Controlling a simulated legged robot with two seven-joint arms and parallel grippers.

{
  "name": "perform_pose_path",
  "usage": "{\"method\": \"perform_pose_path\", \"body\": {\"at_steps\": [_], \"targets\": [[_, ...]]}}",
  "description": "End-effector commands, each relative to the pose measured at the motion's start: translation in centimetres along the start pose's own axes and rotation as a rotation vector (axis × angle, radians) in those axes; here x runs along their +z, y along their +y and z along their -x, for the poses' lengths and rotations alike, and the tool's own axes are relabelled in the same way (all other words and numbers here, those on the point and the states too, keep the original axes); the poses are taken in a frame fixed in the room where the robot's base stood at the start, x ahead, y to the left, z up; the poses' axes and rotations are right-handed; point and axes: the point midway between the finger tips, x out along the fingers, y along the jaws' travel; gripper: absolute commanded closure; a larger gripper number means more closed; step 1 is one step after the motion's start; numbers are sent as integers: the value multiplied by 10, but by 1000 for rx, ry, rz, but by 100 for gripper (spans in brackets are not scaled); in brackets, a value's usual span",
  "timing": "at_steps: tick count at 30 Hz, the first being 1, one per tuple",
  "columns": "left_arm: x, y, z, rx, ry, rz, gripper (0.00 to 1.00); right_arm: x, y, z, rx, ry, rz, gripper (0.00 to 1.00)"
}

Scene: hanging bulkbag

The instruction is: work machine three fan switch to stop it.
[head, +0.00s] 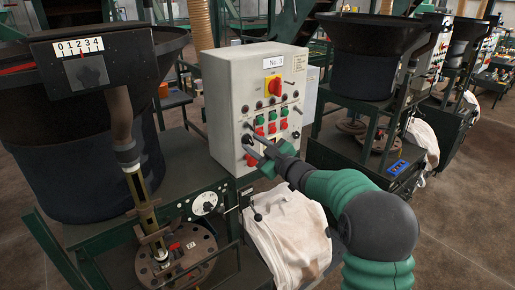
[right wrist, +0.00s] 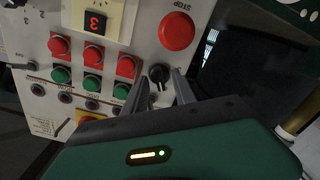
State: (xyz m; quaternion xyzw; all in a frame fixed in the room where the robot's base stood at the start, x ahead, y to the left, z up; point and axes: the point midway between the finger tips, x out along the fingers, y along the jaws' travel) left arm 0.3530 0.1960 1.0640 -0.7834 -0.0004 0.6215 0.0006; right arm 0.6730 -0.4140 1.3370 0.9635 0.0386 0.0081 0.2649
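The grey control box (head: 262,75) labelled No 3 stands mid-picture in the head view. It carries a red rotary switch on a yellow plate (head: 273,86) and rows of green and red buttons. My right gripper (head: 247,133) is at the lower left of its front panel. In the right wrist view its two fingers (right wrist: 160,83) stand apart on either side of a black rotary knob (right wrist: 159,73) with a white mark. Small gaps seem to show beside the knob; contact is unclear. My left gripper is not in view.
A white bag (head: 290,235) hangs below the box. Another hopper machine (head: 365,55) is at the right. Red and green buttons (right wrist: 92,75) sit close to my right fingers.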

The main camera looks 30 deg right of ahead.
Motion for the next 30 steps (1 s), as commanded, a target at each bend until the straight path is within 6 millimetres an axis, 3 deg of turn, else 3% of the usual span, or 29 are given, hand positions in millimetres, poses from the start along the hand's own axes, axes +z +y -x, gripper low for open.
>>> {"method": "perform_pose_path", "body": {"at_steps": [5,18,24,30], "targets": [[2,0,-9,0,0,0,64,3,0,22,4,-1,2,67],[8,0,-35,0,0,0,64,6,0,142,2,-4,-1,67],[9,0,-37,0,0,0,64,5,0,163,-2,-4,-2,67],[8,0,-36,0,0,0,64,4,0,164,-3,-4,-2,67]]}}
